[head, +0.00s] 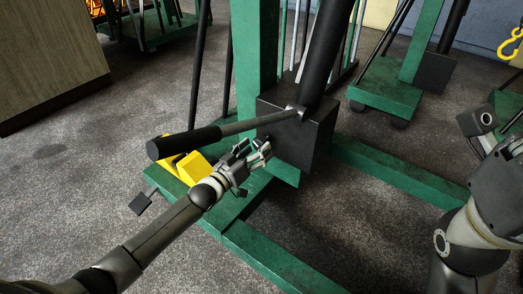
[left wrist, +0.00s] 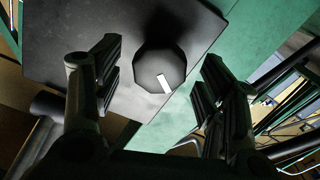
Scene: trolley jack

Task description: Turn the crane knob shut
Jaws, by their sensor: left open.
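The crane knob (left wrist: 158,66) shows in the left wrist view as a dark, many-sided knob with a white mark on its face. It sits on the face of the crane's black block (head: 310,135). My left gripper (head: 253,152) is open in front of this block. In the left wrist view the knob lies between the lines of its two fingers, a little beyond the tips, with visible gaps on both sides. In the head view I cannot make out the knob behind the gripper. My right arm shows at the right edge, but its gripper does not show.
A jack handle with a black grip (head: 185,142) slants out from the block just above my left gripper. A wooden cabinet (head: 45,55) stands far left. Open floor lies at left.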

